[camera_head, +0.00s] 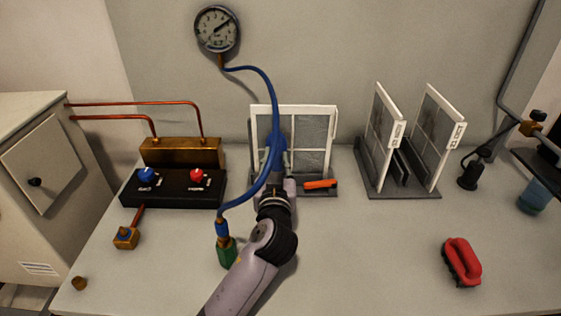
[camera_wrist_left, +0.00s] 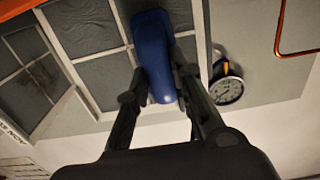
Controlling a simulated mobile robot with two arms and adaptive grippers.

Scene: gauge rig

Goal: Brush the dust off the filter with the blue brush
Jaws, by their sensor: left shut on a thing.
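The filter (camera_head: 314,130) is a white-framed panel with grey mesh panes, standing upright in a grey holder at the back middle of the bench. The blue brush (camera_head: 281,146) is in front of its left part. My left gripper (camera_head: 275,165) is shut on the brush. In the left wrist view, my left gripper (camera_wrist_left: 158,80) has a finger on each side of the blue brush (camera_wrist_left: 155,50), which overlaps the filter's grey panes (camera_wrist_left: 92,82). The bristles are hidden, so I cannot tell whether they touch the mesh. My right gripper is out of view.
A blue hose (camera_head: 263,88) runs from the gauge (camera_head: 217,29) down past my left gripper. Two more framed panels (camera_head: 383,125) stand in a rack at right. A black valve box (camera_head: 172,187) stands left.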

